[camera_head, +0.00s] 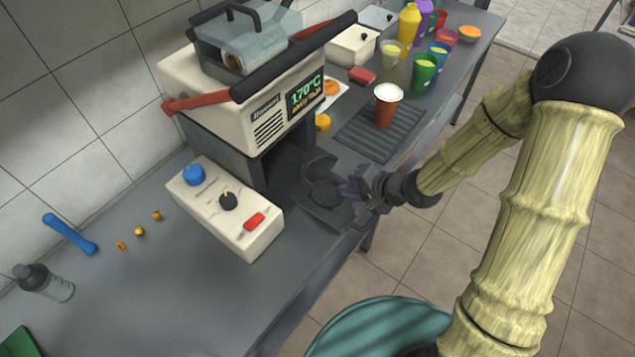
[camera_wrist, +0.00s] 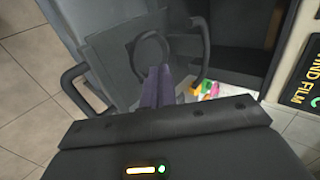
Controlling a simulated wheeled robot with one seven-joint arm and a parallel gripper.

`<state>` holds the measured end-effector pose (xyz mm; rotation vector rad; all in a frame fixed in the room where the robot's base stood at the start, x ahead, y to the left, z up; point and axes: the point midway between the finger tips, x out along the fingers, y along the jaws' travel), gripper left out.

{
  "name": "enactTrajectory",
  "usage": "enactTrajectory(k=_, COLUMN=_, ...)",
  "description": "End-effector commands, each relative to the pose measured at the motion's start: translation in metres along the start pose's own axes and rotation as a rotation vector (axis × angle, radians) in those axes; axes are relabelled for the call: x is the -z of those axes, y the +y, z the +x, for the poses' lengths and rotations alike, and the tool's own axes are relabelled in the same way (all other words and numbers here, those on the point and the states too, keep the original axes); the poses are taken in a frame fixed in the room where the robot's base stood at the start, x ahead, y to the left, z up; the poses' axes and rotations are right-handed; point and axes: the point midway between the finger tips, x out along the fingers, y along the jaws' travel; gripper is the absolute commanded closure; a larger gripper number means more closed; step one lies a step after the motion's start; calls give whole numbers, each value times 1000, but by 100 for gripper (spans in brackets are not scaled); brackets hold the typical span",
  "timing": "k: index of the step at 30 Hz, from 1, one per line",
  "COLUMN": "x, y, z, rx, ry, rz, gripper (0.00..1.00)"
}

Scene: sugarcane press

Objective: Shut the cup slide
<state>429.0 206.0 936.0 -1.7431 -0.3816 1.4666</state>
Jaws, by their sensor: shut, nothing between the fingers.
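The cup slide (camera_head: 325,193) is a dark grey tray with a round ring, standing out from the dark opening at the front of the cream machine (camera_head: 253,121). In the wrist view the slide (camera_wrist: 114,42) shows its ring and a curved bar handle (camera_wrist: 72,84) on the left side. My gripper (camera_head: 350,189) is at the outer edge of the slide, on its right. Its purple fingers (camera_wrist: 156,88) are shut and empty, pointing at the slide near the ring. I cannot tell whether they touch it.
A cream control box (camera_head: 224,208) with knobs stands left of the slide. A filled cup (camera_head: 386,104) stands on a black drip mat (camera_head: 380,133) behind it. Several coloured cups and bottles crowd the far counter. A teal bin (camera_head: 380,328) stands below.

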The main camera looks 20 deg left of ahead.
Motion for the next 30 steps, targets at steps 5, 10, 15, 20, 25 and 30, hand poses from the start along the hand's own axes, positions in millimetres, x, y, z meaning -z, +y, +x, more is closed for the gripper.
enactTrajectory(k=5, x=-1, y=1, z=28, rx=-1, ry=-3, rz=-3, gripper=100)
enactTrajectory(k=10, x=-1, y=1, z=53, rx=-1, ry=-2, rz=-3, gripper=100)
enactTrajectory(k=15, x=-1, y=-2, z=79, rx=0, ry=-2, rz=-3, gripper=100)
enactTrajectory(k=20, x=0, y=-19, z=93, rx=0, ry=0, rz=-4, gripper=100)
enactTrajectory(k=25, x=0, y=-27, z=102, rx=0, ry=0, rz=-1, gripper=100)
enactTrajectory(k=30, x=0, y=-27, z=103, rx=0, ry=1, rz=0, gripper=100)
